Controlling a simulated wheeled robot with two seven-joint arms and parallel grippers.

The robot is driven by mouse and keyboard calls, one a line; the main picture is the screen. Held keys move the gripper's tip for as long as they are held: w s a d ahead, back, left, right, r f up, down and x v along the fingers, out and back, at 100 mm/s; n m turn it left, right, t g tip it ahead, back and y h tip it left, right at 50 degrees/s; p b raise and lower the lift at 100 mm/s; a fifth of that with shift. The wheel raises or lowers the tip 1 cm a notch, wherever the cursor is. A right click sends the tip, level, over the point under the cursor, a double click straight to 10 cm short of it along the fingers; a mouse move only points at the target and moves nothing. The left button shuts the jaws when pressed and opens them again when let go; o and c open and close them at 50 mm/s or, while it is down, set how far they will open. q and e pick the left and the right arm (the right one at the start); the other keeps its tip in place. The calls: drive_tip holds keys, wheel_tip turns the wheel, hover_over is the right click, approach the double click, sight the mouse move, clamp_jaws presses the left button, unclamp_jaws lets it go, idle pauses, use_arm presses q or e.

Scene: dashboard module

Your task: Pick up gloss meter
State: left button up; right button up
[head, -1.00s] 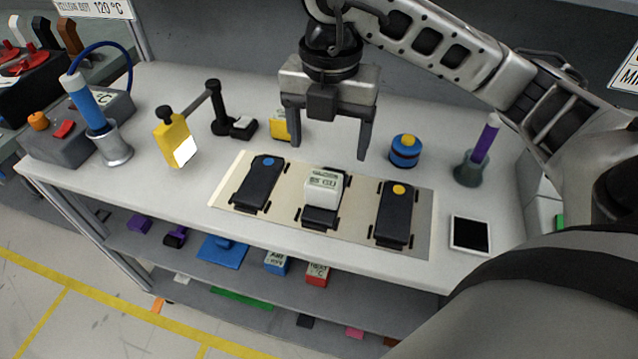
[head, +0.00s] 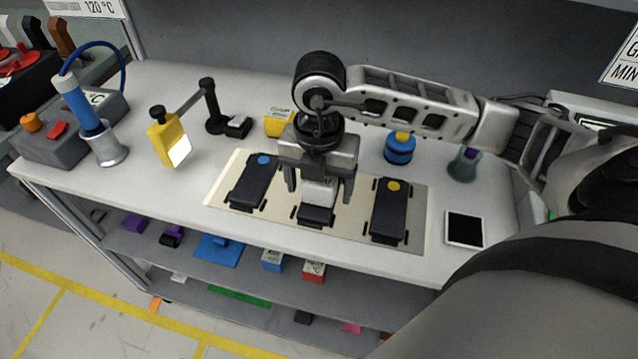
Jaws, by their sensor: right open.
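A small white box with a display and dark lettering, apparently the gloss meter (head: 319,194), sits on the middle dark module of the beige mat (head: 352,214). My right gripper (head: 319,195) is directly above it, pointing down. Its jaws are open, with one finger to the left and one to the right of the white box. The gripper body hides the top of the box, and I cannot tell whether the fingers touch it. My left gripper is not in view.
Dark modules with a blue dot (head: 252,182) and a yellow dot (head: 390,207) flank the middle one. A lower shelf holds several small items.

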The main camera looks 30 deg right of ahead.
drive_tip(key=c, duration=1.2)
drive_tip(key=shift+c, duration=0.2)
drive_tip(key=shift+r, duration=0.1)
